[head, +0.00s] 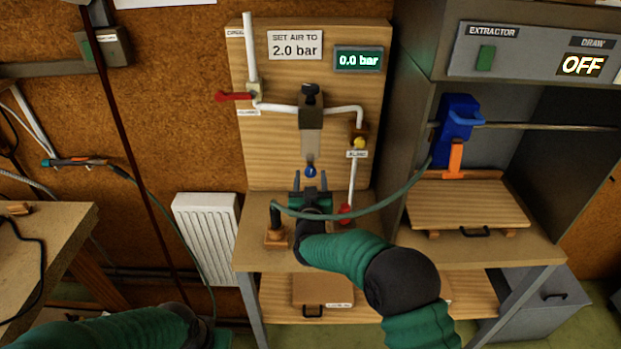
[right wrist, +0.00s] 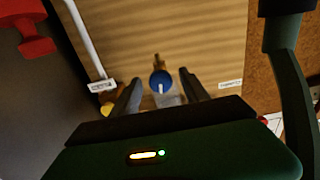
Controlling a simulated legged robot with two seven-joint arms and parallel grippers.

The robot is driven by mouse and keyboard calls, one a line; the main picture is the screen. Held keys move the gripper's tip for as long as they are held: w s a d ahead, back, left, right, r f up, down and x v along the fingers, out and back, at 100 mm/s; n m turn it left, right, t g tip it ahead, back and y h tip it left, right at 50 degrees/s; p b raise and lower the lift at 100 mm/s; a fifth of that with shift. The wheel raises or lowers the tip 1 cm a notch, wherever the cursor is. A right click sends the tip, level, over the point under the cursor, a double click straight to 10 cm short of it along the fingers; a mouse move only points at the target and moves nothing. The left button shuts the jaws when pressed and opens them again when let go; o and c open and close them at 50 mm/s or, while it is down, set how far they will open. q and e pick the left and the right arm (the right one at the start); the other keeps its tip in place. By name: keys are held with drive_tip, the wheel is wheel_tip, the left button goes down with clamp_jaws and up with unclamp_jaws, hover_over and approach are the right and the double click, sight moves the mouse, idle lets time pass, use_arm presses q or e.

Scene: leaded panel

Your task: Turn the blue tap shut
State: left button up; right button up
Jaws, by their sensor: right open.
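The blue tap (head: 310,170) is a small round knob under the grey bowl of the air unit on the wooden board. In the right wrist view the blue tap (right wrist: 158,78) carries a pale mark, with a brass-coloured stub beyond it. My right gripper (head: 310,184) is open just below the tap in the head view. In the right wrist view the tap shows between the two spread fingers of the right gripper (right wrist: 161,88), with gaps on both sides; contact is not visible. My left arm shows at the bottom left of the head view, but its gripper cannot be made out.
A green hose (head: 395,195) loops across in front of the board, near my right arm. A red lever (head: 233,96) and a yellow knob (head: 359,143) sit on the pipes. A grey cabinet (head: 410,110) stands on the right.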

clamp_jaws()
drive_tip(key=shift+f+m+b, duration=0.2)
drive_tip(key=shift+m+b, duration=0.5)
drive_tip(key=shift+b, duration=0.35)
drive_tip(key=m+b, duration=1)
drive_tip(key=b, duration=0.1)
drive_tip(key=shift+a+m, duration=0.1)
drive_tip(key=shift+m, duration=0.2)
drive_tip(key=shift+a+r+m+b, duration=0.1)
drive_tip(key=shift+m+b, duration=1.4)
drive_tip(key=shift+m, duration=0.1)
